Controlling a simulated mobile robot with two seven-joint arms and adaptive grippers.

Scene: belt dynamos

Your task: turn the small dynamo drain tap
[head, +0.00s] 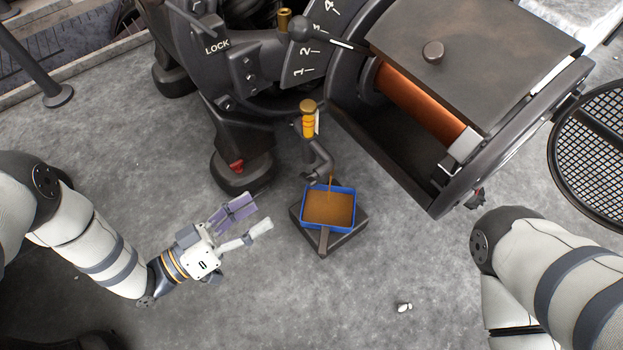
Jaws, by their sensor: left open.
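The drain tap (308,108) stands at the front of the dynamo, left of centre. It has a round brass knob on top and a yellow and orange banded stem. A dark bent spout (319,160) runs down below it. A thin brown stream falls from the spout into a blue-rimmed tray (304,220) of brown liquid. My left gripper (259,213) is open and empty, below and left of the tap, left of the tray and apart from both. My right arm comes in from the right, but its gripper is out of view.
The large dark dynamo (470,50) with a copper-coloured roll (415,98) fills the upper right. A ball-ended lever (299,28) sits above the tap. The tray rests on a dark block (335,243). A round mesh guard (595,125) is at right.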

